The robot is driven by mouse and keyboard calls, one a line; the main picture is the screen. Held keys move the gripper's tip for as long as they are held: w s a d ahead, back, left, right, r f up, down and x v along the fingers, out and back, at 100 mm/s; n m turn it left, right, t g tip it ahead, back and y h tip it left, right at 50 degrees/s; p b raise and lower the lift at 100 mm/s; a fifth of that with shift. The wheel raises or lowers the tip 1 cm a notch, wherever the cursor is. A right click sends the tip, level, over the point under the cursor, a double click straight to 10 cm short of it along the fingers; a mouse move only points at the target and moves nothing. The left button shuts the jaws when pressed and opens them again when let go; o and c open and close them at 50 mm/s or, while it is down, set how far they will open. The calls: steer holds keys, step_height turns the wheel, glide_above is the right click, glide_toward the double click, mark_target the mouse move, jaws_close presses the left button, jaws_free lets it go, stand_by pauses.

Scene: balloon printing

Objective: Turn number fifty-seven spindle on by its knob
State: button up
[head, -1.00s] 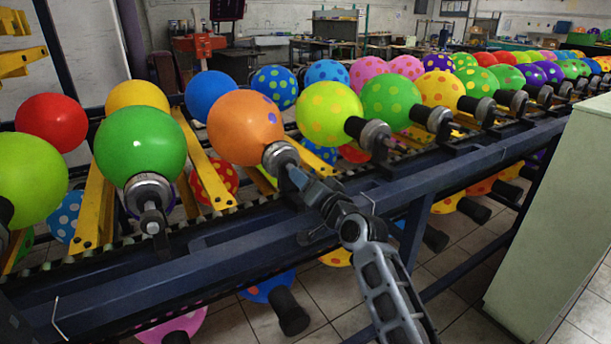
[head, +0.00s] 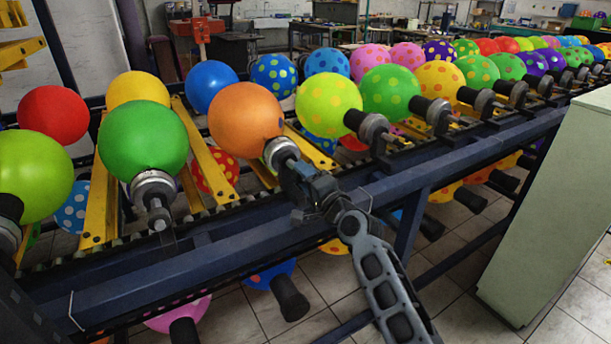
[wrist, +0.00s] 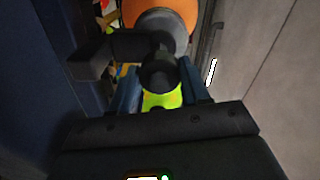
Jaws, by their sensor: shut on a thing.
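The orange balloon (head: 246,120) sits on a grey metal spindle (head: 281,152) in the front row of the rack. No number is readable on it. My gripper (head: 297,180) is at the near end of this spindle and covers its knob in the head view. In the wrist view my gripper (wrist: 160,90) has one finger on each side of the dark round knob (wrist: 158,75) and is shut on it. The spindle collar and the orange balloon (wrist: 160,12) show just beyond the knob.
A green balloon (head: 142,140) on its spindle is at left, and a lime spotted balloon (head: 329,105) with its spindle is at right. A dark blue rail (head: 215,262) runs below my gripper. A pale green cabinet (head: 560,210) stands at right, with open tiled floor before it.

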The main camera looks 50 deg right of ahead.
steer(key=shift+d, duration=0.1)
stand_by(0.3)
steer(key=o, duration=1.1)
steer(key=shift+c, duration=0.2)
steer(key=shift+s, duration=0.15)
steer(key=v, duration=0.7)
steer(key=shift+s, duration=0.3)
